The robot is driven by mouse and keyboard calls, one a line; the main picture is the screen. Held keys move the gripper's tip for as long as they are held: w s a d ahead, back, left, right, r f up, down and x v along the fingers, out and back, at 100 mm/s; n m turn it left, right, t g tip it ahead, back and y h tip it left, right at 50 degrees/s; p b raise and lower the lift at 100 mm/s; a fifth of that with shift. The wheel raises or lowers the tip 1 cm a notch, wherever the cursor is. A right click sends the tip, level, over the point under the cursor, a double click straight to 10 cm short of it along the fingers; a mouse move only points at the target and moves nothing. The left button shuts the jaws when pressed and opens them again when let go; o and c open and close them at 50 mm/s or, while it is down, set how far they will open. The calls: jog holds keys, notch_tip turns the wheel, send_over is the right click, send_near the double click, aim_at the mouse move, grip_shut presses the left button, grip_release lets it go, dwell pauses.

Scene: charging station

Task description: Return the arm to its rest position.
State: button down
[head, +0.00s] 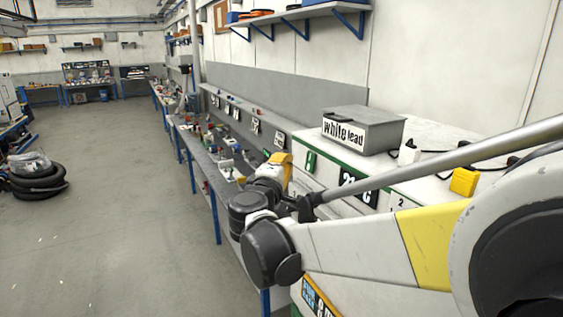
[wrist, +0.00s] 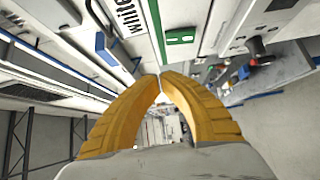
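My arm reaches in from the right of the head view, stretched out in front of the white charging station (head: 450,140). My gripper (wrist: 160,75) has two yellow fingers whose tips meet in the wrist view, with nothing visible between them. In the head view my gripper (head: 280,160) shows as a small yellow shape beyond the dark wrist joints, near the station's front left corner. Its fingertips are hard to make out there.
A grey box labelled "white lead" (head: 362,130) stands on the station. A white plug (head: 409,153) and a yellow plug (head: 464,182) with black cables are on its top. A cluttered workbench (head: 200,150) runs along the wall. A black hose machine (head: 38,180) stands left; the floor between is clear.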

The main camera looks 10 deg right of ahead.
jog(key=s+d+f+m+g+y+b, duration=0.1)
jog(key=s+d+f+m+g+b, duration=0.3)
jog(key=s+f+b, duration=0.65)
jog(key=s+d+f+m+g+y+b, duration=0.1)
jog(key=s+d+f+m+g+b, duration=0.15)
jog(key=s+d+f+b, duration=0.75)
jog(key=s+a+f+m+g+y+b, duration=0.1)
jog(key=s+a+f+m+y+b, duration=0.2)
jog(key=f, duration=0.8)
jog(key=s+a+f+m+g+y+b, duration=0.1)
jog(key=s+a+f+m+y+b, duration=0.1)
jog(key=s+a+f, duration=0.4)
jog(key=s+f+m+y, duration=0.1)
jog(key=s+f, duration=0.2)
jog(key=f, duration=0.3)
jog(key=shift+a+b, duration=0.4)
